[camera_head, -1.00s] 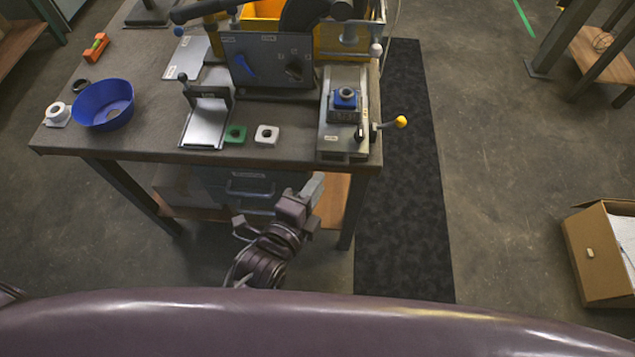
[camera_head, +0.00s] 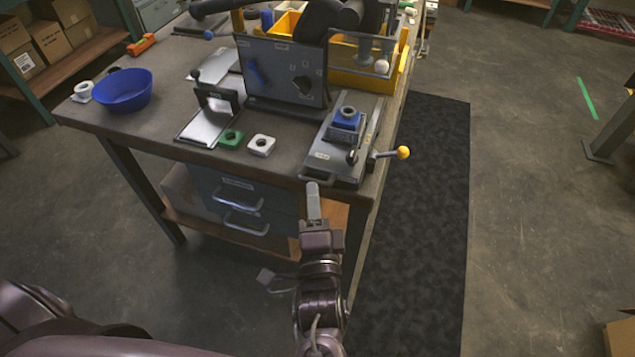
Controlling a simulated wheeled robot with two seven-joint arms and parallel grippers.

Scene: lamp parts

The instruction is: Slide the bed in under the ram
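A long grey slide unit (camera_head: 328,158) lies at the table's front right corner; I take it to be the bed. It carries a blue block (camera_head: 347,119) with a grey ring-shaped part on top. A lever with a yellow knob (camera_head: 403,152) sticks out on its right. I cannot single out the ram; a dark upright panel (camera_head: 284,72) and black arm parts (camera_head: 340,18) stand behind. My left gripper (camera_head: 313,188) points up at the front end of the bed, by its front edge. Whether it touches is unclear, and its fingers show edge-on. My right gripper is out of view.
The table (camera_head: 90,110) also holds a blue bowl (camera_head: 123,92), a silver plate with a bracket (camera_head: 210,118), a green block (camera_head: 231,139), a white block (camera_head: 261,145) and a yellow bin (camera_head: 365,75). Drawers (camera_head: 240,200) sit below. A dark mat (camera_head: 425,200) lies right of the table.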

